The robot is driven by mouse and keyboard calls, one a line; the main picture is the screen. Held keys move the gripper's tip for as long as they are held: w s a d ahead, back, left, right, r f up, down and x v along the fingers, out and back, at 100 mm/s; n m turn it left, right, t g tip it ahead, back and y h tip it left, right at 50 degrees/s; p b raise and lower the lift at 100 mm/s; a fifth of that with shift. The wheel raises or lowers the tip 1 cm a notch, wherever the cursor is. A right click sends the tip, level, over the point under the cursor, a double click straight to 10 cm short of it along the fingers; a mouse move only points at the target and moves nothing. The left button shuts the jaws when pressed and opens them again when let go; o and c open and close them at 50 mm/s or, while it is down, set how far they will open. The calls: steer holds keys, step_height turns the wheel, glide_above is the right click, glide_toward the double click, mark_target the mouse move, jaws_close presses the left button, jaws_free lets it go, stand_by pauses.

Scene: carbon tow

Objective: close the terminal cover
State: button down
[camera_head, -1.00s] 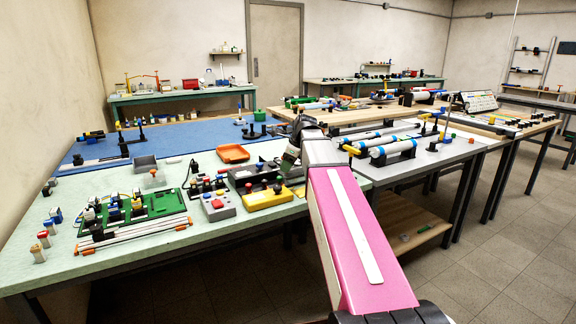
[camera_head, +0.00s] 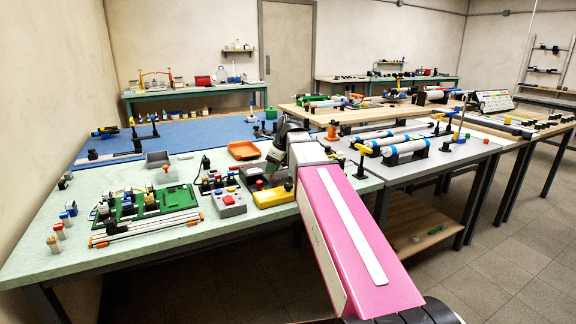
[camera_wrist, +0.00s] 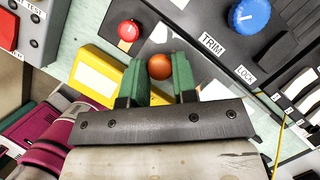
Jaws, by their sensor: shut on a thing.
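In the wrist view my gripper (camera_wrist: 161,70) has its two green fingers shut on a small orange-brown ball knob (camera_wrist: 159,66).
A yellow box (camera_head: 272,196) and a grey button box (camera_head: 229,203) stand close beside my gripper. An orange tray (camera_head: 243,150) lies behind. A green circuit board (camera_head: 150,200) is at the left. White cylinders on black stands (camera_head: 405,150) are at the right.

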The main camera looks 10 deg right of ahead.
steer(key=a, duration=0.2)
steer(key=s+a, duration=0.1)
steer(key=a, duration=0.1)
steer(key=s+a, duration=0.1)
steer(key=a, duration=0.1)
steer(key=c, duration=0.9)
jaws_free()
steer(key=shift+r, duration=0.1)
steer(key=v, duration=1)
steer(key=shift+r, duration=0.3)
steer(key=shift+s+d, duration=0.1)
steer(key=shift+d, duration=0.05)
